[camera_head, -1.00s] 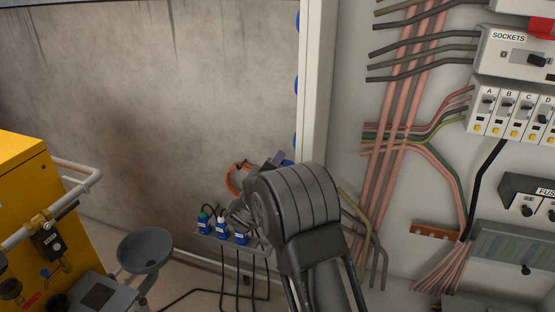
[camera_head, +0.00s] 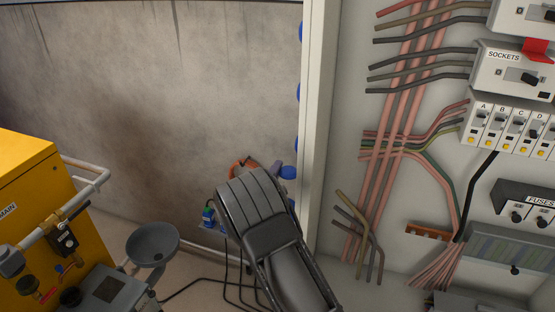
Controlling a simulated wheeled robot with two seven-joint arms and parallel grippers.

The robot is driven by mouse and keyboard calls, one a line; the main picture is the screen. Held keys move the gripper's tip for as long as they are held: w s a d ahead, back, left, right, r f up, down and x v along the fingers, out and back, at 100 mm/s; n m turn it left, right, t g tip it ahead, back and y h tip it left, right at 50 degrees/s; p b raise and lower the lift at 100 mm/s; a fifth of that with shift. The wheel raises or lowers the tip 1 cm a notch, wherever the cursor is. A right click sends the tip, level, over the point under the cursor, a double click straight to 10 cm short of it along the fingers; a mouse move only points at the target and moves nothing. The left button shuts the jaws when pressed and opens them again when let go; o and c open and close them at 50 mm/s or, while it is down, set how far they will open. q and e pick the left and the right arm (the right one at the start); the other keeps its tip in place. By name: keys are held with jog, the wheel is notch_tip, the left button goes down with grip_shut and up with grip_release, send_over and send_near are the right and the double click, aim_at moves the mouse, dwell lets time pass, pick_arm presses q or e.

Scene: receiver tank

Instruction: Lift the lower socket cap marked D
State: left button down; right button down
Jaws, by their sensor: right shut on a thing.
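Blue socket caps run down the edge of the white cabinet, with one upper cap (camera_head: 299,92) clear of my arm. The lower socket cap (camera_head: 288,173) shows as a blue piece jutting left from the edge; its D mark cannot be read. My right gripper (camera_head: 279,169) is at this lower cap, shut on it, with its fingers small and partly hidden. My right arm covers the area below and left of it. My left gripper is out of view.
Blue plugs (camera_head: 208,214) with hanging black cables are partly hidden behind my right arm. The open cabinet (camera_head: 345,110) with wires and breakers fills the right. A yellow machine (camera_head: 30,200) and a grey funnel (camera_head: 152,243) stand at the left.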

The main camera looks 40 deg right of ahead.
jog(key=shift+f+n+p, duration=0.4)
jog(key=shift+f+n, duration=0.45)
jog(key=shift+n, duration=0.35)
jog(key=c, duration=1.6)
grip_release()
jog(key=v, duration=0.8)
jog(key=shift+b, duration=0.45)
jog(key=shift+r, duration=0.1)
